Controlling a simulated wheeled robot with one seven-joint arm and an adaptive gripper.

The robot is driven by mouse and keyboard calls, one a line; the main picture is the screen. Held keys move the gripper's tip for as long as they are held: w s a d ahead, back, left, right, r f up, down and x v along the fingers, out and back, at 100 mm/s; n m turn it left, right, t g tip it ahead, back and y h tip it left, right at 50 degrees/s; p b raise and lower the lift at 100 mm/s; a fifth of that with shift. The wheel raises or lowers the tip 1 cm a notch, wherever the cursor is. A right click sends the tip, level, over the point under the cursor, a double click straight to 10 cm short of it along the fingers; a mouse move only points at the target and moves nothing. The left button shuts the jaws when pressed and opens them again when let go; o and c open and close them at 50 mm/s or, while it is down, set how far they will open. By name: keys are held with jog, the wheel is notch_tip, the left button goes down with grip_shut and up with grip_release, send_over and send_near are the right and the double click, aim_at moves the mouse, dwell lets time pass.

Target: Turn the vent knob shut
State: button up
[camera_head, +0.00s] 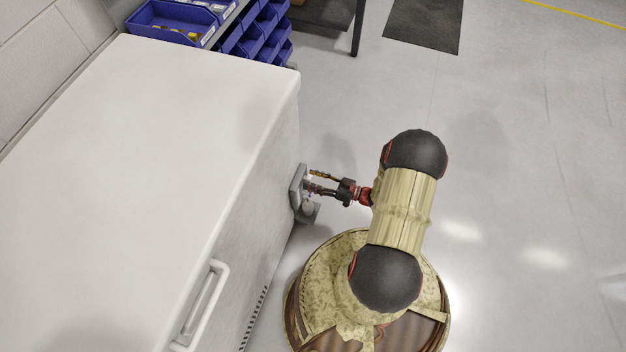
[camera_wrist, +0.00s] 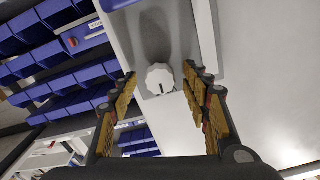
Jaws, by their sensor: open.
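The vent knob (camera_wrist: 160,80) is a pale, ribbed round knob on a grey plate, with a dark mark on its face. In the head view my gripper (camera_head: 308,182) reaches left to the grey fixture (camera_head: 298,188) on the side of a white cabinet.
The white cabinet (camera_head: 130,150) fills the left, with a bar handle (camera_head: 205,300) on its side. Blue bins (camera_head: 262,35) stand on a rack behind it. A dark mat (camera_head: 424,22) lies at the back. The floor to the right is clear.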

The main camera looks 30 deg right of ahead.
jog(key=v, duration=1.2)
dwell(0.3)
